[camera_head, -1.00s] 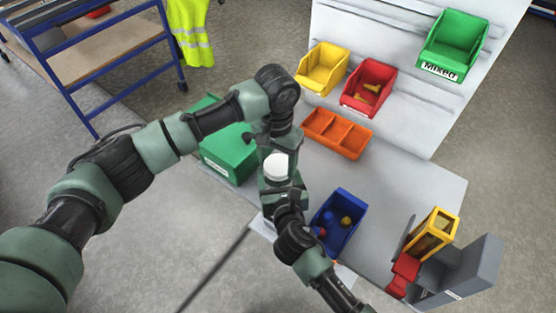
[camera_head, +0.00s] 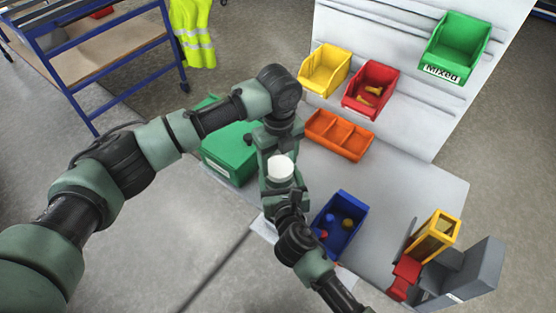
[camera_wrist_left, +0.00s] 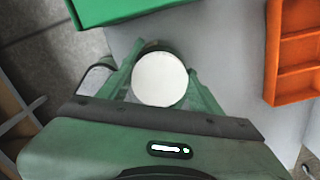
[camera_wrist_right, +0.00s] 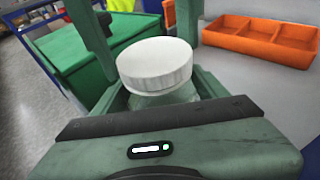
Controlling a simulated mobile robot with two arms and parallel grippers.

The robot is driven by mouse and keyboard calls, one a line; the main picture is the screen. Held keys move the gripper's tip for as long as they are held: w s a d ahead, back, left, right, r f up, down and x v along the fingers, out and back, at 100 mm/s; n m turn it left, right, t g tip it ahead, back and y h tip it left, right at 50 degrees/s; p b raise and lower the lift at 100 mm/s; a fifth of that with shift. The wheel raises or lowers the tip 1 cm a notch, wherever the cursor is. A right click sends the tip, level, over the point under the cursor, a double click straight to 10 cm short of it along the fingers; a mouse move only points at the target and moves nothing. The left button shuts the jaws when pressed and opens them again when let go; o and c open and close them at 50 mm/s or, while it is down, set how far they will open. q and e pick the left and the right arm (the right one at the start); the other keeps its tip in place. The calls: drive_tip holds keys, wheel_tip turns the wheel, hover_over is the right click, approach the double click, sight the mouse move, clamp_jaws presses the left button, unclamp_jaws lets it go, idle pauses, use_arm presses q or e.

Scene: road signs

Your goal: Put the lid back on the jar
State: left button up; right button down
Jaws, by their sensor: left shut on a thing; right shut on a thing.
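A white round lid (camera_head: 280,167) with a ribbed edge shows between my two grippers in the head view. In the right wrist view the lid (camera_wrist_right: 155,64) lies over a clear jar (camera_wrist_right: 162,98), level with its top; I cannot tell whether it is fully seated. My left gripper (camera_wrist_left: 163,78) reaches down from above, shut on the lid, with its fingers on either side. My right gripper (camera_wrist_right: 160,90) is shut on the jar from below and holds it upright. Most of the jar is hidden by the lid and fingers.
A green box (camera_head: 229,155) stands just left of the grippers on the grey table (camera_head: 405,185). An orange divided tray (camera_head: 338,134) lies behind, a blue bin (camera_head: 340,222) to the right. A yellow and grey fixture (camera_head: 435,237) stands at the right edge.

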sight(282, 186)
use_arm(q)
drive_tip(key=m, duration=0.6)
drive_tip(key=shift+d+m, duration=0.1)
drive_tip(key=shift+m, duration=0.2)
use_arm(e)
drive_tip(key=shift+f, duration=0.1)
use_arm(q)
drive_tip(key=m, duration=0.3)
drive_tip(key=shift+d+m, duration=0.1)
drive_tip(key=shift+m, duration=0.3)
drive_tip(key=o, duration=1.4)
drive_tip(key=shift+c, duration=0.2)
wheel_tip(282, 186, up, 12)
use_arm(e)
unclamp_jaws()
drive_tip(key=shift+s, duration=0.1)
drive_tip(key=v, duration=0.7)
drive_tip(key=shift+s+d, duration=0.1)
drive_tip(key=shift+s, duration=0.2)
